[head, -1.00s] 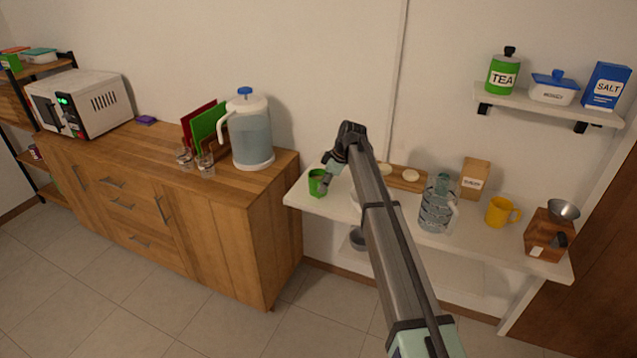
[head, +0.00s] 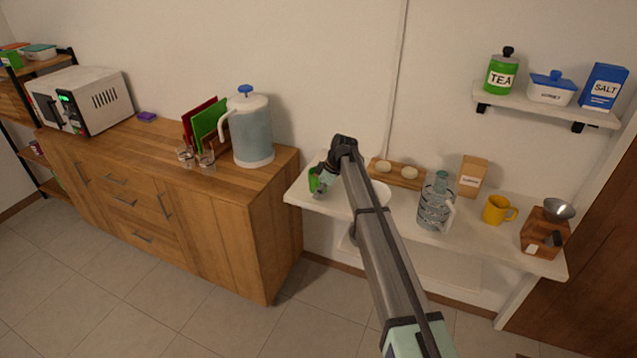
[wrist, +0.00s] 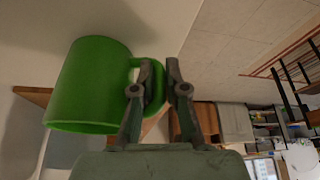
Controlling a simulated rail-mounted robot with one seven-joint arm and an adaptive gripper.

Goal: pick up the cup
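The green cup (head: 313,182) is at the left end of the white shelf (head: 430,236), partly hidden by my gripper (head: 321,188). In the wrist view the green cup (wrist: 88,85) fills the left side, with its handle (wrist: 159,90) towards my gripper (wrist: 160,68). My fingers are apart. The left finger overlaps the handle's opening and the right finger is just outside the handle, so the handle's outer side lies between them. I cannot tell whether either finger touches it.
A white plate (head: 377,194), a board with round pieces (head: 410,178), a glass pitcher (head: 435,205) and a yellow mug (head: 498,210) stand to the right on the shelf. A wooden cabinet (head: 225,225) stands to the left.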

